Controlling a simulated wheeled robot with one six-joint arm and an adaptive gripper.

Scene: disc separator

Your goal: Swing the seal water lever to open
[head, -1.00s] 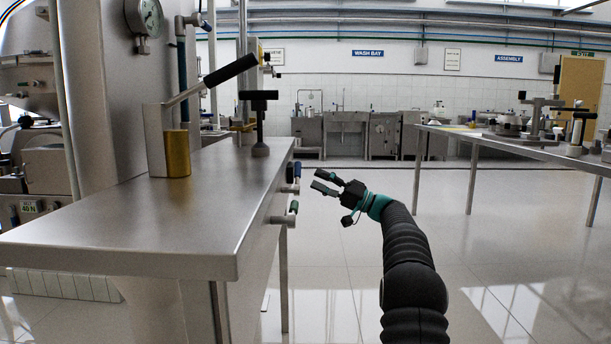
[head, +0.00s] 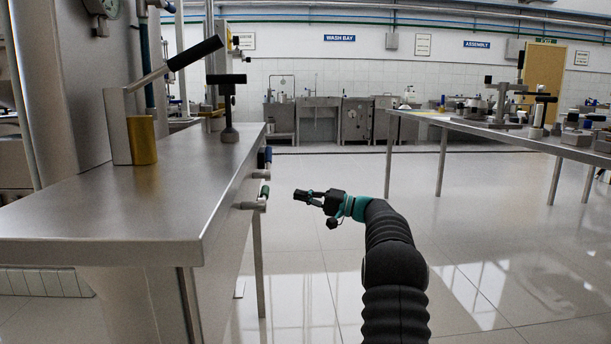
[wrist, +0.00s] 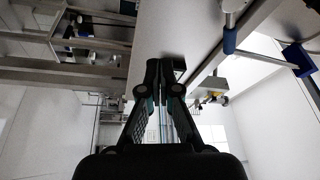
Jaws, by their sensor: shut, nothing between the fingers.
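Two small lever valves stick out from the right side of the steel bench in the head view. No label tells me which is the seal water lever. My gripper (head: 300,195) is to the right of the green grip, at about its height in the picture, apart from it and empty. Its fingers are shut together, and they also show in the wrist view (wrist: 160,68). A blue grip (wrist: 230,40) on a metal stem shows right of the fingertips there.
The steel bench (head: 110,217) fills the left, with a black-gripped lever (head: 195,53), a brass cylinder (head: 142,140) and a black T-handle (head: 227,95) on top. A long table (head: 480,132) with equipment stands at right. The floor between is clear.

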